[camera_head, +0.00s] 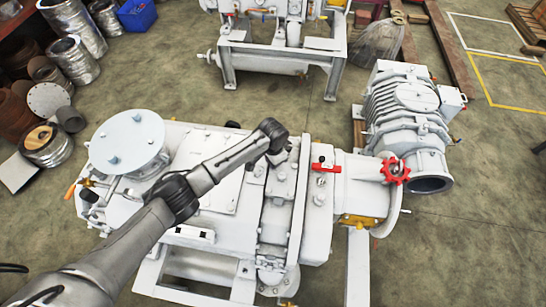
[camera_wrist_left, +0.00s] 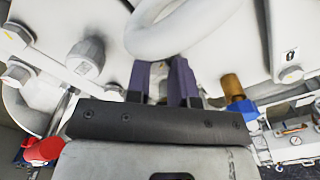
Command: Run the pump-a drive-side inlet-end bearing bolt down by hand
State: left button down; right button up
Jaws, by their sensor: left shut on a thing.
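The white pump (camera_head: 215,165) fills the middle of the head view, and my left arm reaches across it from the lower left. The arm's wrist end (camera_head: 272,132) is above the pump's far side, and its fingers are hidden there. In the left wrist view my left gripper (camera_wrist_left: 160,85) has its two dark purple fingers on either side of a small pale bolt (camera_wrist_left: 158,88) at the pump's end face. It is shut on this bolt, which is mostly hidden between the fingers. I cannot tell how far the bolt stands out. My right gripper is in neither view.
A white lifting ring (camera_wrist_left: 178,25) is close above the fingers. Large hex bolts (camera_wrist_left: 86,54) are at left; a brass fitting (camera_wrist_left: 232,86) and blue part (camera_wrist_left: 243,108) are at right. A red handwheel (camera_head: 395,170) and another machine (camera_head: 275,45) show in the head view.

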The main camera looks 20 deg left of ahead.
pick_arm(q)
jog(key=m+p, duration=0.1)
jog(key=m, duration=0.1)
jog(key=shift+r+m, duration=0.1)
jog(key=shift+m, duration=0.8)
jog(key=c, duration=1)
grip_release()
jog(key=shift+r, duration=0.2)
jog(key=shift+r+p, duration=0.8)
jog(key=shift+r, duration=5.85)
